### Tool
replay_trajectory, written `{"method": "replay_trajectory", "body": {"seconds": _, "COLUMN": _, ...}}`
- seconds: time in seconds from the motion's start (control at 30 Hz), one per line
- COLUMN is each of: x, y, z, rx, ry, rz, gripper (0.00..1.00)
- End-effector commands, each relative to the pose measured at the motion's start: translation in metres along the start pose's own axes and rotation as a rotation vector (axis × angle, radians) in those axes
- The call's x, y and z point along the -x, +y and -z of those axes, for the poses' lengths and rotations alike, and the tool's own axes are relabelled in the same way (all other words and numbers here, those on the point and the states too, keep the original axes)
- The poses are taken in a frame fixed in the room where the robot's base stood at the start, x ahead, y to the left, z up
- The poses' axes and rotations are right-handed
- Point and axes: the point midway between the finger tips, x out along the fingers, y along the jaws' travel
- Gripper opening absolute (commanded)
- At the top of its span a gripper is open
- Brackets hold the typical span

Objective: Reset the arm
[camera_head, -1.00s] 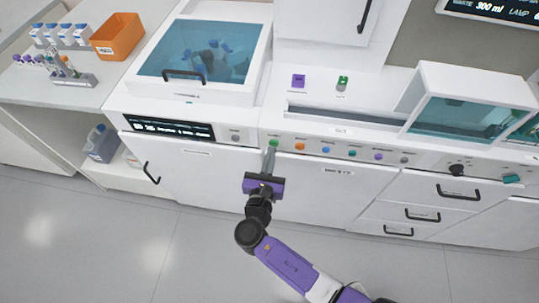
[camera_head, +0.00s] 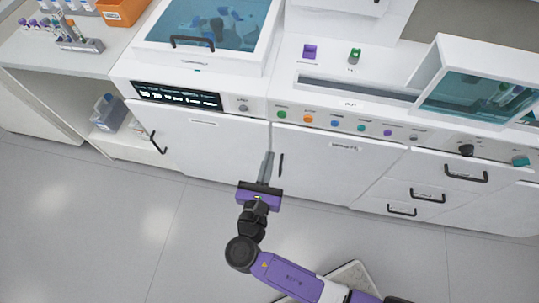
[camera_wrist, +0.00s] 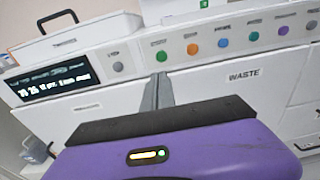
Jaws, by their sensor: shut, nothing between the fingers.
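My gripper (camera_head: 267,166) is purple and black with grey fingers. In the head view it is in front of the white cabinet, below the row of coloured buttons. The fingers are shut together with nothing between them. In the wrist view the shut fingers (camera_wrist: 158,90) point at the cabinet front, left of the door marked WASTE (camera_wrist: 240,80). My arm reaches up from the bottom right of the head view. The gripper appears apart from the cabinet, though the exact gap is hard to tell.
The machine has a dark display (camera_head: 176,95), a blue-windowed lid (camera_head: 210,25) and a track slot (camera_head: 355,88). A purple block (camera_head: 309,51) and a green-topped piece (camera_head: 354,55) stand on top. A tube rack (camera_head: 80,44) and orange bin (camera_head: 122,10) are at left. Grey floor (camera_head: 90,215) is open.

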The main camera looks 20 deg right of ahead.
Motion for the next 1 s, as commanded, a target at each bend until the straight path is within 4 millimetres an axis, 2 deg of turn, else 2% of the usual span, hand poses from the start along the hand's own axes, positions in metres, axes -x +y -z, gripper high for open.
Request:
{"method": "replay_trajectory", "body": {"seconds": 0.73, "x": 0.000, "y": 0.001, "z": 0.000, "rx": -0.025, "ry": 0.001, "rz": -0.003, "gripper": 0.00}}
{"method": "replay_trajectory", "body": {"seconds": 0.87, "x": 0.001, "y": 0.020, "z": 0.010, "rx": -0.160, "ry": 0.057, "rz": -0.076, "gripper": 0.00}}
{"method": "replay_trajectory", "body": {"seconds": 1.0, "x": 0.011, "y": 0.056, "z": 0.024, "rx": -0.475, "ry": 0.245, "rz": -0.196, "gripper": 0.00}}
